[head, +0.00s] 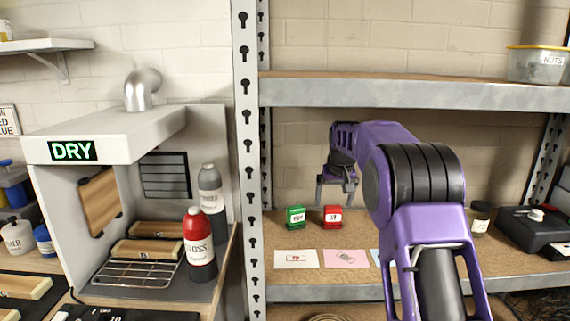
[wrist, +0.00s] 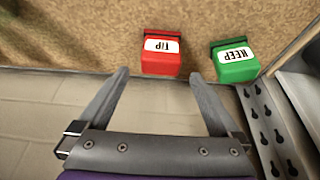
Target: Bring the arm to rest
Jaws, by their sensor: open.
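My purple arm reaches into the shelf bay at the right in the head view. My gripper (head: 337,190) hangs above the shelf board with its fingers apart. In the wrist view my gripper (wrist: 160,90) is open, with nothing between its fingers. A red box marked TIP (wrist: 161,55) lies beyond the fingertips, and a green box marked KEEP (wrist: 235,62) stands to its right. In the head view the green box (head: 296,217) and the red box (head: 332,216) stand side by side on the shelf, below and apart from the gripper.
Cards, one white (head: 296,259) and one pink (head: 346,258), lie in front of the boxes. A slotted metal post (head: 247,160) stands left of the bay. An upper shelf (head: 400,92) runs above the arm. A drying booth (head: 105,150) with bottles is at left. A jar (head: 479,217) stands right.

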